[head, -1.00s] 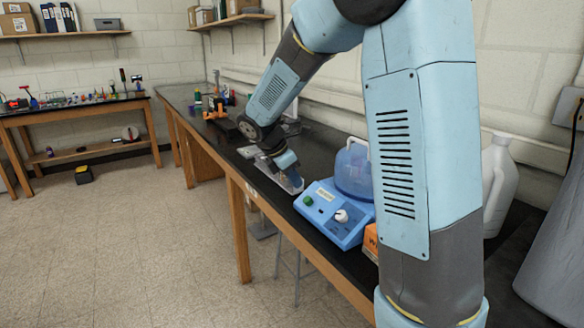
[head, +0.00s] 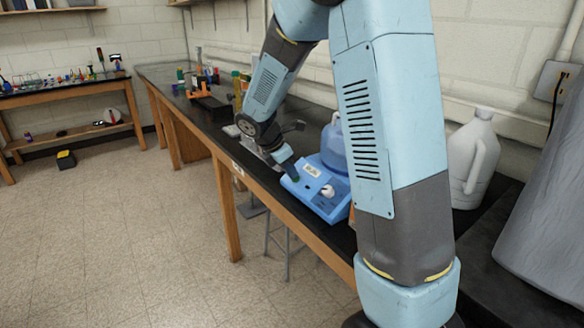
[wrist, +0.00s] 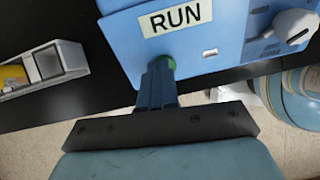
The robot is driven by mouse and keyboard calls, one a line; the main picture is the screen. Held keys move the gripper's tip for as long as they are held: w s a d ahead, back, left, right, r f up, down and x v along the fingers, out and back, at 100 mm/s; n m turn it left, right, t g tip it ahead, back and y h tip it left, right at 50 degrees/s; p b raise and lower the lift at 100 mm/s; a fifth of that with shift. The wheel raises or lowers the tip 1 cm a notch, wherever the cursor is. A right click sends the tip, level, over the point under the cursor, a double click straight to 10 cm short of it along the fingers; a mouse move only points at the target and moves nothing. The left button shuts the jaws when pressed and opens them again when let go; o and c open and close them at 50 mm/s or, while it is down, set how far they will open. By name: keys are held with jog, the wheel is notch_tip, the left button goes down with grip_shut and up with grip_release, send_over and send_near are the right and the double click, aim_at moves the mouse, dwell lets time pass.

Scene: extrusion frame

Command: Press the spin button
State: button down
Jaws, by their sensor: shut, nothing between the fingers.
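A blue benchtop machine (head: 322,193) with a domed blue top (head: 334,148) stands on the black bench. In the wrist view, its sloped blue panel (wrist: 115,40) carries a white RUN label (wrist: 175,17), a white knob (wrist: 296,25) and a green button (wrist: 168,61) just below the label. My gripper (wrist: 160,66) is shut and empty, its fingertips over the green button and hiding most of it. I cannot tell whether they touch it. In the head view my gripper (head: 291,170) reaches the panel's left corner; the white knob (head: 327,191) shows to its right.
The long black bench (head: 160,75) runs back along the wall, with bottles and small equipment farther off. A white jug (head: 470,160) stands right of my arm. In the wrist view a silver-grey item with a yellow part (wrist: 42,68) lies left of my fingers.

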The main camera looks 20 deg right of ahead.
jog(key=shift+d+f, duration=0.2)
jog(key=shift+f, duration=0.1)
jog(key=v, duration=1.4)
jog(key=shift+a, duration=0.15)
jog(key=s+d+r+m+t+y, duration=0.1)
jog(key=s+d+r+m, duration=0.1)
jog(key=s+m, duration=0.5)
jog(key=s+d+r+m+t+y, duration=0.1)
jog(key=s+d+m+t+y, duration=0.1)
jog(key=s+m, duration=0.4)
jog(key=s+d+r+m+t+y, duration=0.1)
jog(key=s+m, duration=0.6)
jog(key=s, duration=0.7)
jog(key=shift+s+d+r+m+y, duration=0.3)
jog(key=shift+s+d+r+y, duration=0.1)
jog(key=shift+d+r+y, duration=0.4)
